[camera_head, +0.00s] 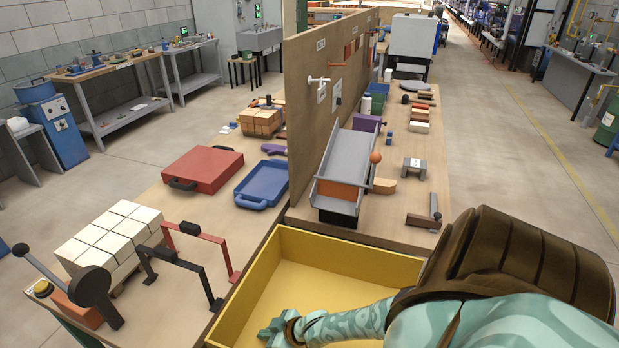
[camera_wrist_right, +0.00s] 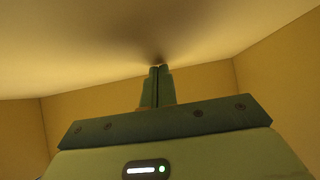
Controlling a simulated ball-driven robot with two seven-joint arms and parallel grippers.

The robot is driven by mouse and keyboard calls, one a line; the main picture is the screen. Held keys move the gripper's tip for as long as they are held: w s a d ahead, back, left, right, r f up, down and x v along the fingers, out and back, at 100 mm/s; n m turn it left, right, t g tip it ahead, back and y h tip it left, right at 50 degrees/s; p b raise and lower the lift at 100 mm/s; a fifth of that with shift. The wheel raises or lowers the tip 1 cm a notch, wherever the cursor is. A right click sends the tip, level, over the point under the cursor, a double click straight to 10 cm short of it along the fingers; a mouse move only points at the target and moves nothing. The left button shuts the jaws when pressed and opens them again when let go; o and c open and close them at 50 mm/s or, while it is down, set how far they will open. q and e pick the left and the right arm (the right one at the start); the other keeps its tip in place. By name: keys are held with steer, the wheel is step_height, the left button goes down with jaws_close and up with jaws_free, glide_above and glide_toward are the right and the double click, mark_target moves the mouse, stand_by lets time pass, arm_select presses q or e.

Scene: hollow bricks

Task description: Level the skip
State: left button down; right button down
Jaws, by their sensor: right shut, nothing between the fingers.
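The yellow skip (camera_head: 335,258) is a wide open box at the near edge of the bench. Its inside looks smooth and plain yellow, and I see no separate load in it. My right gripper (camera_head: 272,334) is down inside the skip, at its near left part, with my patterned sleeve covering the near right side. In the right wrist view the right gripper's fingers (camera_wrist_right: 160,70) are together with nothing between them. Their tips are close to a pale yellow surface (camera_wrist_right: 110,50) of the skip and cast a dark shadow there; I cannot tell if they touch. My left gripper is out of view.
A tall brown panel (camera_head: 330,75) divides the bench. To its left are a red case (camera_head: 203,170), a blue tray (camera_head: 262,184), cream blocks (camera_head: 110,238) and black and red handles.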

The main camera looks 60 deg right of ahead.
steer(key=shift+s+a+f, duration=0.1)
steer(key=shift+s+f, duration=0.3)
steer(key=r+p, duration=0.5)
steer(key=shift+w, duration=0.4)
steer(key=p+v, duration=0.3)
steer(key=v, duration=0.7)
steer(key=shift+w+r+p, duration=0.25)
steer(key=shift+w+p, duration=0.05)
